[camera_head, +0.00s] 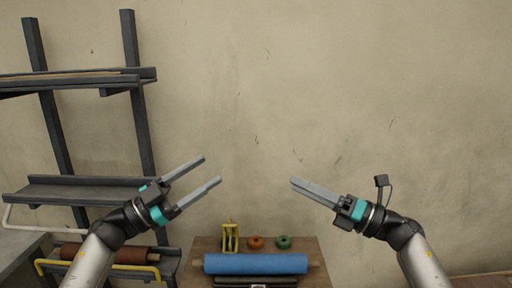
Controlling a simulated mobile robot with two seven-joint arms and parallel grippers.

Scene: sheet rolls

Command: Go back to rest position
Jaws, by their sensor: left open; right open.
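My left gripper (212,170) is open and empty, raised in front of the wall at centre left, its two fingers pointing up and right. My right gripper (293,182) is raised at centre right, pointing left and slightly up, with nothing in it; its fingers are seen nearly edge-on and overlap. Both grippers are apart from each other and appear above the blue roll (255,264), which lies across the small wooden table (318,275) at the bottom centre.
Behind the roll stand a yellow holder (230,237), a red-brown ring (255,242) and a green ring (284,242). A dark shelf rack (90,188) stands at left, with a brown roll (105,254) low on it by yellow bars. The wall at right is bare.

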